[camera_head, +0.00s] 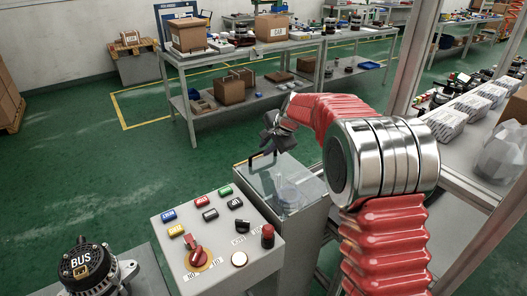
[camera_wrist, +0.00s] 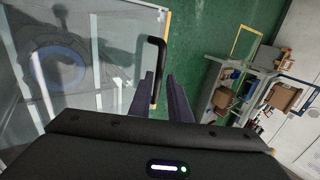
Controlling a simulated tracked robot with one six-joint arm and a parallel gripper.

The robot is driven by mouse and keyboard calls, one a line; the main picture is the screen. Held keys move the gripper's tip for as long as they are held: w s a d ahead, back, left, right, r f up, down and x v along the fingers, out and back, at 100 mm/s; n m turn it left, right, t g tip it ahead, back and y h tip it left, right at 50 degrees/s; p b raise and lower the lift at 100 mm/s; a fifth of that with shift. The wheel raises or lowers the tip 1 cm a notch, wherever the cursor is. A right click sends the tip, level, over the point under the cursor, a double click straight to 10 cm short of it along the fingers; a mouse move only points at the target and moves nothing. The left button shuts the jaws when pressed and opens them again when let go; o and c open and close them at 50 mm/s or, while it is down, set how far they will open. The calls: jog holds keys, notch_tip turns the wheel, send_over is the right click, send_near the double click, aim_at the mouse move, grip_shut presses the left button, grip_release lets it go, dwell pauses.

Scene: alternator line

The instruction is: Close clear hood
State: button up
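The clear hood (camera_head: 288,186) is a see-through box-like cover on a grey station right of the control panel. How far it is open is hard to tell. Its black bar handle (camera_head: 262,157) stands at the far left edge. My gripper (camera_head: 277,132) is just above the handle in the head view. In the wrist view the hood's clear panel (camera_wrist: 110,60) fills the left side. The handle (camera_wrist: 159,70) reaches down toward the gap between my gripper's fingers (camera_wrist: 162,98), nearer the left finger. The fingers are apart; contact with the handle cannot be told.
A control panel (camera_head: 222,262) with coloured buttons and a red-yellow knob (camera_head: 196,256) stands left of the hood. An alternator marked BUS (camera_head: 88,268) is at the lower left. A metal frame post (camera_head: 412,58) is at the right. Green floor (camera_head: 100,180) is clear behind.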

jog(key=v, duration=0.9)
jog(key=shift+r, duration=0.2)
jog(key=shift+s, duration=0.1)
jog(key=s+d+f+n+g+h, duration=0.1)
jog(key=s+d+f+n+g, duration=0.1)
jog(key=s+f+n, duration=0.45)
jog(key=s+d+r+n+h, duration=0.1)
jog(key=s+d+r, duration=0.1)
jog(key=s, duration=1)
jog(key=s+d+r+n+t+h, duration=0.1)
jog(key=s+d, duration=0.3)
jog(key=s, duration=0.7)
jog(key=s+d+r+n+h, duration=0.1)
jog(key=s+d+r+n, duration=0.1)
jog(key=s, duration=1)
jog(key=shift+s+d+r+n+t, duration=0.35)
jog(key=shift+d+r+t, duration=0.05)
jog(key=shift+d+r, duration=0.3)
dwell(2.0)
